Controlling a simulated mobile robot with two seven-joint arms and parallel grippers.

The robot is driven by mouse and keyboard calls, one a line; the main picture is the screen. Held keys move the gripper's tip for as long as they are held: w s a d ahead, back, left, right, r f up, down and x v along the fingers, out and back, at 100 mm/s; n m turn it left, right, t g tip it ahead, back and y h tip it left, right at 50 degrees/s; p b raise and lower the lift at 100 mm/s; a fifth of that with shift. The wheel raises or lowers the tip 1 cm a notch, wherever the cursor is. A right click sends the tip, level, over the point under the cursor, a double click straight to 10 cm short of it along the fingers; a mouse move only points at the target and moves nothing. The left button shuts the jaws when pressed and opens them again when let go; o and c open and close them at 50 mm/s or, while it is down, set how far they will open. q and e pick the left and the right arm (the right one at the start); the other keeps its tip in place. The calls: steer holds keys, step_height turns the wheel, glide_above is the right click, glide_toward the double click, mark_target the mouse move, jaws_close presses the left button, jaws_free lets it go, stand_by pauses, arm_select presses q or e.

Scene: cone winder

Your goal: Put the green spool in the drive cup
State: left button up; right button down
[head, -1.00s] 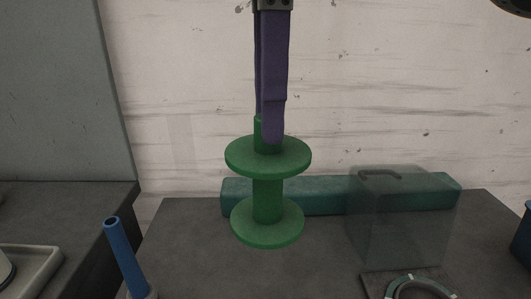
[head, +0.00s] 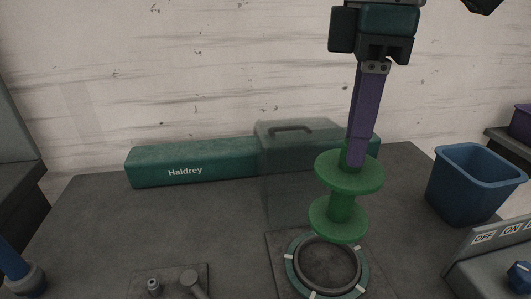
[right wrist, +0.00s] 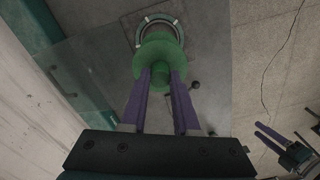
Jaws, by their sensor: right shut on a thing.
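My right gripper (head: 355,157) is shut on the top stub of the green spool (head: 350,179), which hangs upright with a slight tilt. The spool also shows between the fingers in the right wrist view (right wrist: 160,56). The drive cup (head: 293,266) is a round dark cup with a teal, white-marked rim. Its middle looks empty. The spool is above the cup's back edge in the head view, its lower flange overlapping the rim; the exact gap is unclear. The cup's rim shows past the spool in the right wrist view. My left gripper (right wrist: 268,138) appears open and empty there.
A clear guard with a dark handle (head: 290,129) stands behind the cup, before a green "Haldrey" bar (head: 190,165). A blue bin (head: 470,190) and a switch panel (head: 490,240) are at right. A blue post (head: 15,262) is at lower left.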

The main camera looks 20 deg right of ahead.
mark_target(341, 206)
step_height(341, 206, down, 11)
steer(key=shift+r+b, duration=0.2)
steer(key=shift+b, duration=0.55)
steer(key=shift+f, duration=0.1)
steer(key=c, duration=0.7)
jaws_free()
steer(key=shift+o, duration=0.2)
